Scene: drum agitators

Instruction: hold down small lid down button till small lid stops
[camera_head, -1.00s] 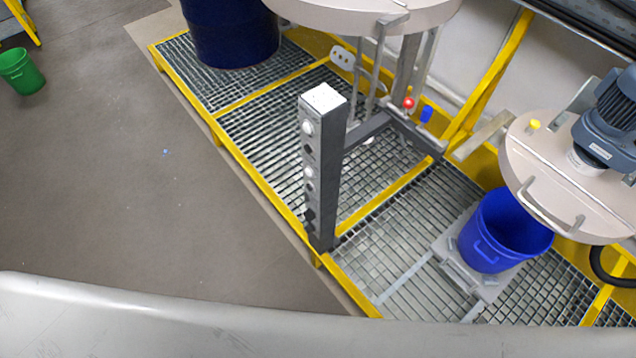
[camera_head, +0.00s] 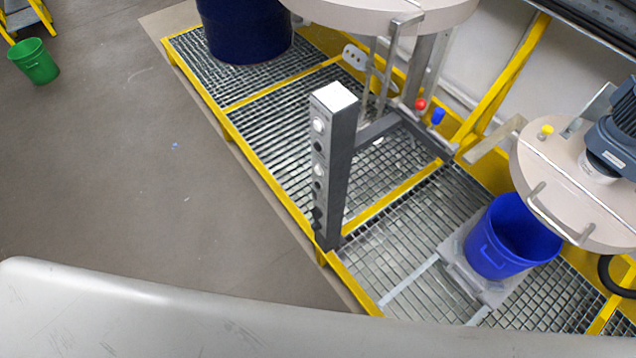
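A grey control post (camera_head: 334,175) with a column of white and black round buttons (camera_head: 318,147) on its left face stands upright on the grating. Which button is the small lid's down button cannot be told at this size. The smaller round lid (camera_head: 560,185), beige with a handle and a grey-blue motor on top, hangs above a blue bucket (camera_head: 505,238) at the right. The lid and the bucket rim are apart. A larger beige lid (camera_head: 375,14) is cut by the top edge. Neither of my grippers shows.
A metal grating with yellow edges (camera_head: 262,188) carries the post and bucket. A dark blue drum (camera_head: 243,30) stands at the back left, a green bucket (camera_head: 34,62) on the floor.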

